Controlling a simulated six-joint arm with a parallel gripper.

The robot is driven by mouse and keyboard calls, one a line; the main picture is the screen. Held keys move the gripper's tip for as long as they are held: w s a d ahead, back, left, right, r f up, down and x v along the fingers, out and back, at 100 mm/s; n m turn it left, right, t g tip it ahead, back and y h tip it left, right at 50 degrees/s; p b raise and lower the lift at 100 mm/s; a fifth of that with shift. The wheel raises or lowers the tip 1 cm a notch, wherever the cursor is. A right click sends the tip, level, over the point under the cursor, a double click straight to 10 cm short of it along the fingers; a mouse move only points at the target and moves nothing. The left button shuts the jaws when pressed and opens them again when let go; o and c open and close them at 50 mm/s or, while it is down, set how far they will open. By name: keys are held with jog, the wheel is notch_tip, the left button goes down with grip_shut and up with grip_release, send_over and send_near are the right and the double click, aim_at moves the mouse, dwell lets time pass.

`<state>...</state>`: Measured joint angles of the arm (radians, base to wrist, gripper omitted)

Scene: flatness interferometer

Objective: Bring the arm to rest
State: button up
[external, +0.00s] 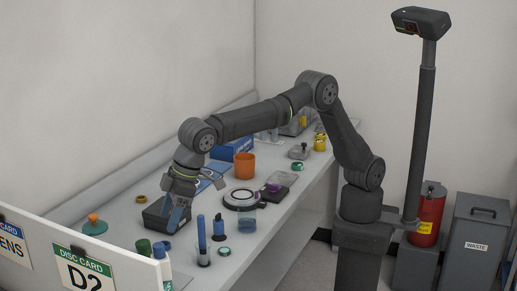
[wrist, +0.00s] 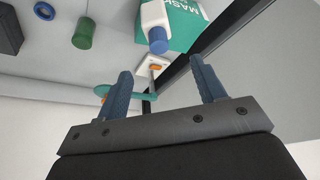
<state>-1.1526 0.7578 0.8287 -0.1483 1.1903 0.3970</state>
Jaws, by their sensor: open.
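My arm reaches left over the bench from its base at the right in the external view. My gripper (external: 179,218) points down near a dark open box (external: 155,218) at the bench's left part. Whether it touches the box I cannot tell. In the wrist view my gripper (wrist: 161,68) has its two blue fingers spread wide, with nothing held between them. Beyond the fingers show a teal disc with an orange knob (wrist: 103,91) and a white bottle with a blue cap (wrist: 157,28).
Blue-topped tubes (external: 202,240), a round dark-rimmed plate (external: 259,199) and an orange cup (external: 244,166) stand on the bench (external: 125,210). A white panel with disc cards (external: 40,262) borders the front left. A camera post (external: 421,140) rises beside my base.

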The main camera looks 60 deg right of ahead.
aim_at(155, 246)
jog(key=x, duration=1.2)
jog(key=shift+f, duration=0.2)
notch_tip(155, 246, up, 3)
jog(key=shift+r, duration=0.55)
jog(key=shift+w+d+r, duration=0.15)
jog(key=shift+d+r, duration=0.15)
jog(key=shift+r, duration=0.1)
